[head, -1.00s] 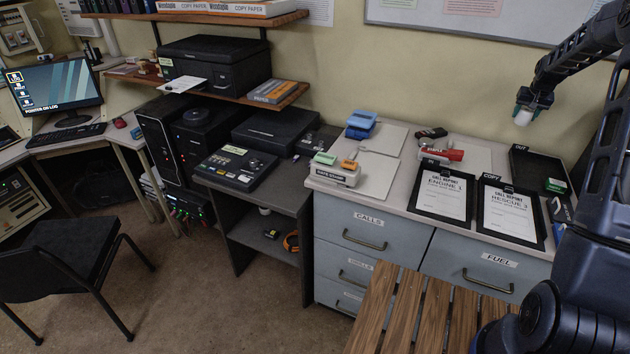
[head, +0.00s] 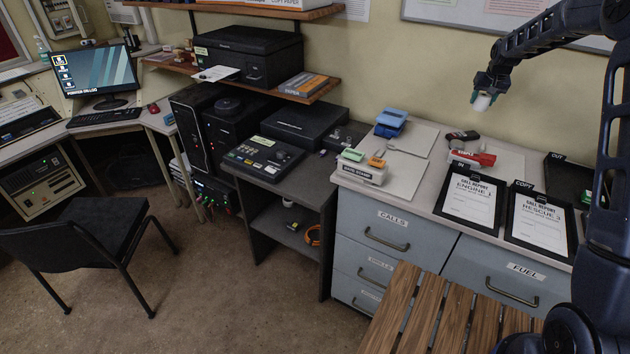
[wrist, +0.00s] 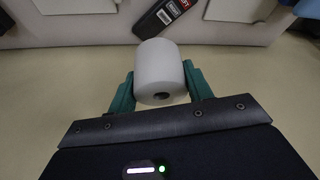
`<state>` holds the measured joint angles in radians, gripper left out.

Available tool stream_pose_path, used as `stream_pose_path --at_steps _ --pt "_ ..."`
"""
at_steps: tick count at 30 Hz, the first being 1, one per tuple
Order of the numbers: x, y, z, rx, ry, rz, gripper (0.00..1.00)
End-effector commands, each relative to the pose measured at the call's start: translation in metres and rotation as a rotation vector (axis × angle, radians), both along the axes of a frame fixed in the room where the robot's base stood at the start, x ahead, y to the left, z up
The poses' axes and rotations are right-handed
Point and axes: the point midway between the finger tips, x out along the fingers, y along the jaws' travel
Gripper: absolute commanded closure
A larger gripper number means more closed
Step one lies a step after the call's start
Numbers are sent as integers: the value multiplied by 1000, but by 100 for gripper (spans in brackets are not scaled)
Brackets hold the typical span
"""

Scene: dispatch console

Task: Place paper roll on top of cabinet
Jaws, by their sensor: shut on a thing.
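A white paper roll (wrist: 160,72) is between the two green fingers of my gripper (wrist: 161,90) in the wrist view, with its open core end facing the camera. In the head view my gripper (head: 488,92) is high at the upper right, shut on the white roll (head: 483,102). The roll hangs in the air above the back of the grey drawer cabinet (head: 350,237), clear of its top. The cabinet has drawers labelled CALLS and FUEL.
The cabinet top holds two clipboards (head: 470,200), a red stapler (head: 473,157), a blue hole punch (head: 391,121), a date stamp box (head: 358,170) and a black tray (head: 568,180). A printer (head: 247,57) sits on a wall shelf. A slatted wooden bench (head: 425,320) stands in front.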

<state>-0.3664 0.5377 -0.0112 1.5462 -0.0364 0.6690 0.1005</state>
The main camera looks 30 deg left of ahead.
Motion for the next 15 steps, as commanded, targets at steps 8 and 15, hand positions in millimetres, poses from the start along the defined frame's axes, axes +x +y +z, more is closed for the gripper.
stream_pose_path --at_steps 8,15 --pt "-50 115 0 0 0 119 74" --pt "-104 204 0 0 0 217 74"
